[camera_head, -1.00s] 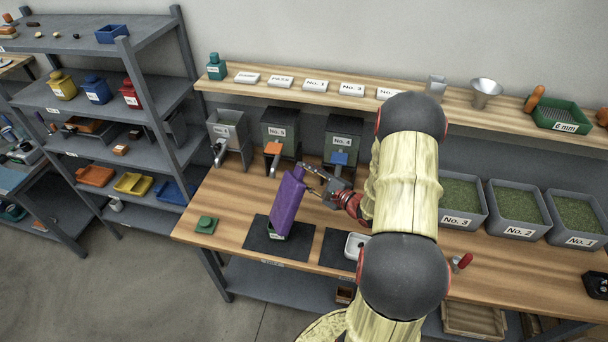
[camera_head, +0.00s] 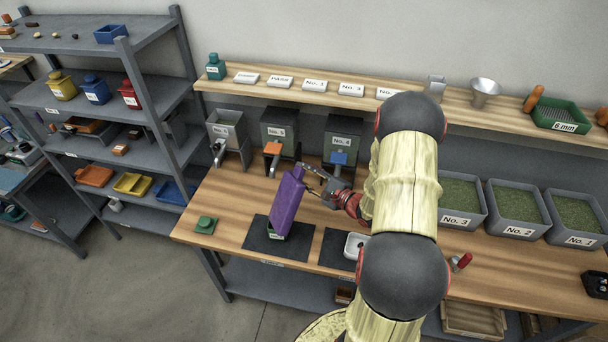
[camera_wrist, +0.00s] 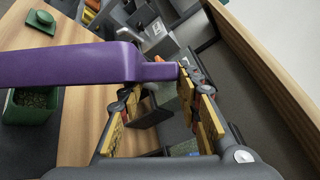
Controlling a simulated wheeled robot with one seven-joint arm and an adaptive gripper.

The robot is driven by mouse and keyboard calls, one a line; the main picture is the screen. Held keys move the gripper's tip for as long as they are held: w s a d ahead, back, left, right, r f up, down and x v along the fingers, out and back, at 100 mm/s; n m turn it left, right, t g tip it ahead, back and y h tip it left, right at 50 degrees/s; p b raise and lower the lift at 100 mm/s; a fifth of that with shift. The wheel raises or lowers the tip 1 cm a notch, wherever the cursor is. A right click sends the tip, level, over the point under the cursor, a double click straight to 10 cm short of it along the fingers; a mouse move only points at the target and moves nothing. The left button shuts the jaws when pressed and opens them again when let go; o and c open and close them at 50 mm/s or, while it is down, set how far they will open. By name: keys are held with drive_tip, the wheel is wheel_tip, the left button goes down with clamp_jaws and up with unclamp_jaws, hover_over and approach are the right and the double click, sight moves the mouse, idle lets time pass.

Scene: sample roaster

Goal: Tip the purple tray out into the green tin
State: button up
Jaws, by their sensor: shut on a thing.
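The purple tray (camera_head: 286,204) is tipped steeply on its side above the dark mat, with its low end over the green tin (camera_head: 276,234). My gripper (camera_head: 316,183) is shut on the tray's narrow handle, right of the tray. In the wrist view the handle of the purple tray (camera_wrist: 70,65) runs between the fingers of my gripper (camera_wrist: 162,92). The green tin (camera_wrist: 32,110) stands open below the tray there, with greenish beans inside. The tray's inside is hidden in both views. A green lid (camera_head: 205,224) lies apart on the bench, left of the mat.
Grey sample roasters (camera_head: 279,135) stand behind the tray at the back of the bench. A second dark mat with a white dish (camera_head: 354,245) is to the right. Grey bean bins (camera_head: 518,212) fill the right side. Bare wood (camera_head: 225,200) shows left of the mat.

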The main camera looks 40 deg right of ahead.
drive_tip(key=shift+r, duration=0.15)
wheel_tip(320, 180, up, 3)
drive_tip(key=p, duration=0.3)
drive_tip(key=shift+a, duration=0.1)
